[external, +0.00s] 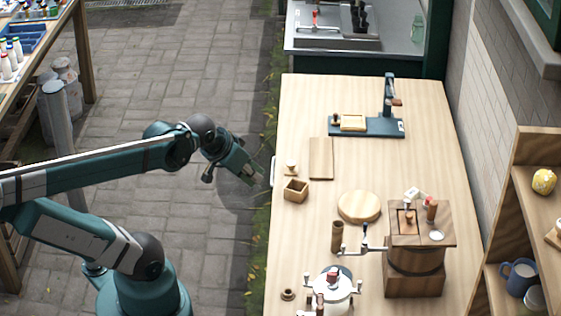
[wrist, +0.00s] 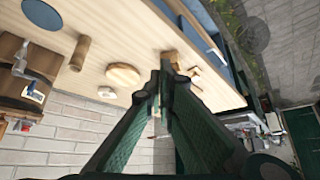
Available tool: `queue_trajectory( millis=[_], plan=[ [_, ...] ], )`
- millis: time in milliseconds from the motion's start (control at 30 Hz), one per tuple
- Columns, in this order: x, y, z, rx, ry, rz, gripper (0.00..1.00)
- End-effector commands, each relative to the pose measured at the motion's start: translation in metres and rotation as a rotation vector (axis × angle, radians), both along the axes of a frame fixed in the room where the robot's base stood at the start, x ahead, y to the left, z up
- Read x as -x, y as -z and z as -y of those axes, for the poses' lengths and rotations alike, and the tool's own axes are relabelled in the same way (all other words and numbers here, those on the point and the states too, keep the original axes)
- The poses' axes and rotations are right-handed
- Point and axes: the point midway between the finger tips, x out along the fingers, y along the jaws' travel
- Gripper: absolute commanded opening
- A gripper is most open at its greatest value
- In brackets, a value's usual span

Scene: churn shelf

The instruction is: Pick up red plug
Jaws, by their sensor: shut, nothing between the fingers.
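I cannot clearly make out the red plug. A small white piece with a red mark (external: 418,194) lies on top of the wooden churn (external: 415,268) and may be it; another red part (external: 332,273) sits on the white-lidded pot (external: 337,288) at the front. In the wrist view a white piece (wrist: 35,92) lies on the churn at the left. My gripper (external: 257,177) hangs in the air just left of the table's left edge, far from the churn. In the wrist view its two green fingers (wrist: 165,85) are together, with nothing held.
The wooden table (external: 435,125) bears a round board (external: 359,206), a wooden cylinder (external: 337,237), a small square box (external: 296,190), a flat board (external: 321,158) and a blue press stand (external: 388,125). A shelf (external: 505,230) stands at the right.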

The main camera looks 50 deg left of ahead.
Motion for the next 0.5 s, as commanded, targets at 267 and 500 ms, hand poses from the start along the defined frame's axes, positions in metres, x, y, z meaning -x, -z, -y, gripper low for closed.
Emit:
queue_trajectory(
  millis=[267, 500],
  plan=[
    [0.0000, 0.0000, 0.0000, 0.000, 0.000, 0.000, 0.04],
    [0.0000, 0.0000, 0.0000, 0.000, 0.000, 0.000, 0.29]
  ],
)
